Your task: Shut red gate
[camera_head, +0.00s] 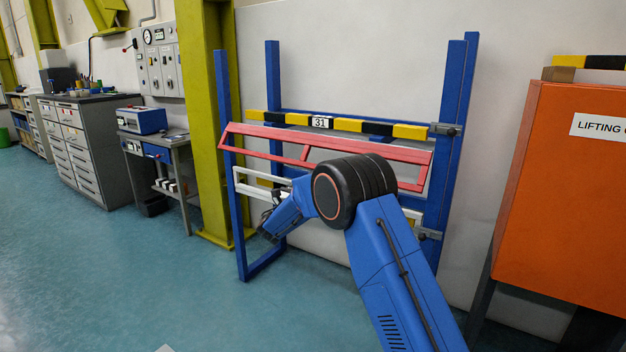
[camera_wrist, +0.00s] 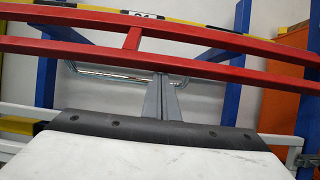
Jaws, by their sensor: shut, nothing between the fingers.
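The red gate (camera_head: 300,138) is a long, narrow red frame with a short cross-piece. In the head view it spans in front of the blue frame (camera_head: 455,130), from near the left front post to the right-hand posts, sloping slightly down to the right. My arm hides part of its lower rail. In the wrist view the red gate (camera_wrist: 132,38) crosses the upper picture. My gripper (camera_wrist: 162,80) is shut and empty, its fingertips appearing just below the lower red rail; contact cannot be told. My gripper is hard to make out in the head view.
A yellow-and-black bar (camera_head: 353,126) with a "31" plate crosses behind the red gate. A white gate (camera_head: 252,190) lies lower, partly behind my arm. An orange cabinet (camera_head: 565,205) stands right, a yellow-green column (camera_head: 200,120) left. The floor at front left is clear.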

